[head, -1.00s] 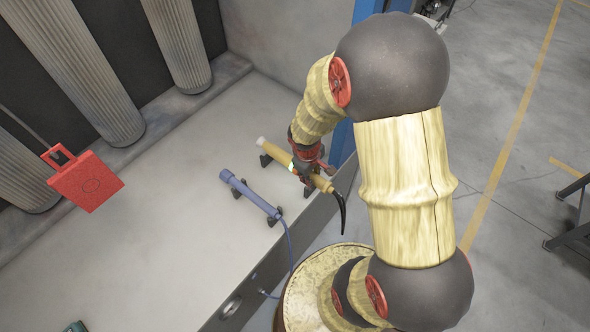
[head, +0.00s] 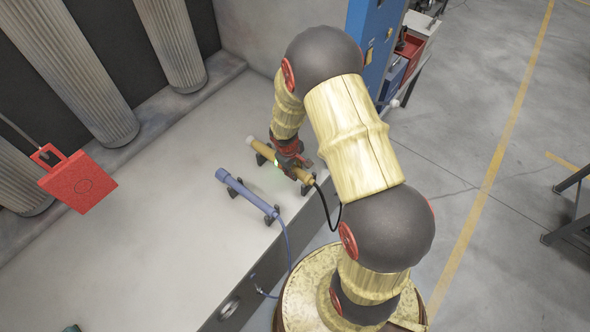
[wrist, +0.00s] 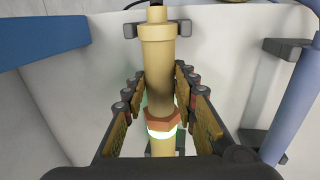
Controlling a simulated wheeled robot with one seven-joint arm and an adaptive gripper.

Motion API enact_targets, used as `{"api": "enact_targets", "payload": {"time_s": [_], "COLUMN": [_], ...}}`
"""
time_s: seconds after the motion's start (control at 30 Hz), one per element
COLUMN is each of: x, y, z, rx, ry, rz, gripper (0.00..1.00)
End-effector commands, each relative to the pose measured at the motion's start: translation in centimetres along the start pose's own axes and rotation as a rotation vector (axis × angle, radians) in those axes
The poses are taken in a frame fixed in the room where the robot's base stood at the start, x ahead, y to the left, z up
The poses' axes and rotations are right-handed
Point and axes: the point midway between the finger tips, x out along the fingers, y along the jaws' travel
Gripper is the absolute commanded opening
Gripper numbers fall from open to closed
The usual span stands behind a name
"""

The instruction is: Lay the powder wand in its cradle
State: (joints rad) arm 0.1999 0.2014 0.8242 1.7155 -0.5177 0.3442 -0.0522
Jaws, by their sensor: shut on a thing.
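The tan powder wand (head: 262,149) is in my gripper (head: 287,161), with a black hose curving down from its right end. In the wrist view the wand (wrist: 158,55) runs lengthwise between the fingers, which are shut on it around its middle. A dark two-post cradle (head: 307,188) is directly beneath it, one post near each end. In the wrist view one cradle post (wrist: 130,30) shows across the wand's far end, with the wand lined up between its prongs. Whether the wand touches the cradle bottom I cannot tell. Part of the wand is hidden by my gripper.
A blue wand (head: 245,192) rests in a similar cradle just left, its cable hanging over the bench edge. A blue cabinet (head: 372,45) stands behind at right. The pale bench top (head: 150,245) is clear at left.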

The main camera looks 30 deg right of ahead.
Motion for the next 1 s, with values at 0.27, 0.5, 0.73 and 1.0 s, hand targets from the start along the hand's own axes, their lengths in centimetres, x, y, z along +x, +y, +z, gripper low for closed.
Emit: {"api": "enact_targets", "payload": {"time_s": [0.27,0.5,0.73,1.0], "x": [0.2,0.2,0.1,-0.9], "y": [0.0,0.0,0.0,0.0], "z": [-0.1,-0.1,-0.1,-0.2], "rx": [-0.001,-0.001,-0.001,0.000], "ry": [0.002,0.002,0.002,0.004], "rz": [0.001,0.001,0.002,0.003], "gripper": [0.31,0.44,0.46,0.46]}}
